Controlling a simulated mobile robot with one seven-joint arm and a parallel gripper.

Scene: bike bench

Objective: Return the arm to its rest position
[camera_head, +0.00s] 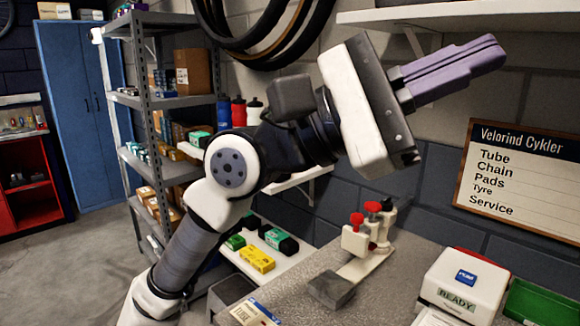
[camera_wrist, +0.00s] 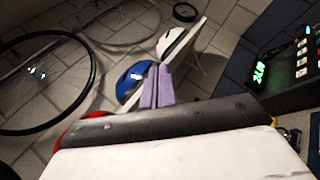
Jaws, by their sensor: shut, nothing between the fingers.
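My arm rises from the lower left of the head view and bends at a white and dark elbow. My gripper (camera_head: 497,50) is raised in the upper right, its purple fingers together and pointing right, in front of the wall and above the bench. Nothing is held. In the wrist view the same purple fingers (camera_wrist: 156,72) are closed side by side, with a blue helmet (camera_wrist: 134,82) beyond them.
Below my arm is a grey bench (camera_head: 395,290) with a red-knobbed fixture (camera_head: 368,232), a white READY box (camera_head: 466,283) and a green tray (camera_head: 540,302). A metal shelf (camera_head: 145,110) stands left. A sign (camera_head: 520,175) hangs right. The wrist view shows a bicycle wheel (camera_wrist: 92,85).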

